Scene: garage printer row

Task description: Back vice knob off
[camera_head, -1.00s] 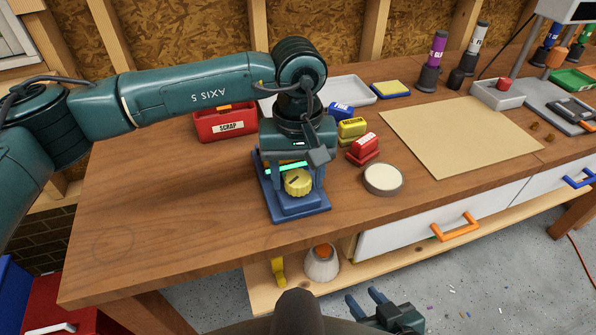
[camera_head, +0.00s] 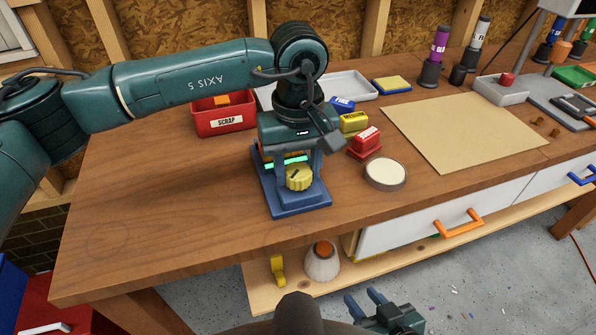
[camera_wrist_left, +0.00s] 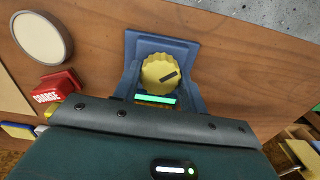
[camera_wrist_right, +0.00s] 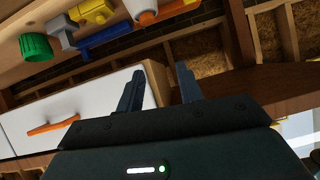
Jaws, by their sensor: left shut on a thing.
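The blue vice (camera_head: 291,208) stands on the wooden bench with a yellow ridged knob (camera_head: 298,178) on its front. The knob has a dark mark on its face. My left gripper (camera_head: 299,172) reaches down from above, shut on the knob, with one finger at each side. In the left wrist view the knob (camera_wrist_left: 160,72) sits in front of the blue vice body (camera_wrist_left: 160,45), and the gripper body hides part of the vice. My right gripper (camera_head: 365,298) is open and empty, low in front of the bench; its spread fingers show in the right wrist view (camera_wrist_right: 160,85).
A red SCRAP bin (camera_head: 226,122) stands behind the vice. Coloured blocks, the red one (camera_head: 366,142) nearest, and a round pale dish (camera_head: 386,174) are to the right. A tan sheet (camera_head: 465,130) lies beyond. The bench left of the vice is clear.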

